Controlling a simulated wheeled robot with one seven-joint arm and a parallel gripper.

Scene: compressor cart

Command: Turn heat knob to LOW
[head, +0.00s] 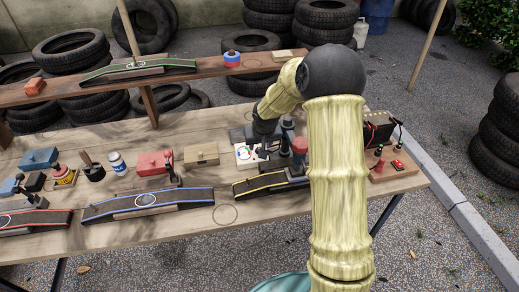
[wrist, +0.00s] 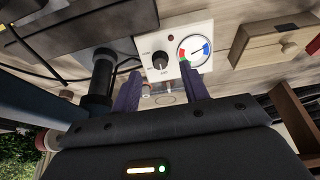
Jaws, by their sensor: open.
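A white control panel (wrist: 176,35) faces me in the wrist view. It carries a black heat knob (wrist: 160,60) with small lettering around it, too small to read surely, and a round gauge (wrist: 195,50) with red, blue and green bands. My gripper (wrist: 158,80) is open, its two dark fingers spread on either side below the knob, apart from it as far as I can tell. In the head view the panel (head: 243,158) shows on the bench, partly covered by my gripper (head: 262,152); the knob is hard to make out there.
A black upright cylinder (wrist: 102,70) stands close to the left finger in the wrist view. A wooden box with a drawer (wrist: 275,42) is to the right. In the head view, a yellow-edged ramp (head: 262,184) lies in front, and a red-knobbed block (head: 395,166) is at right.

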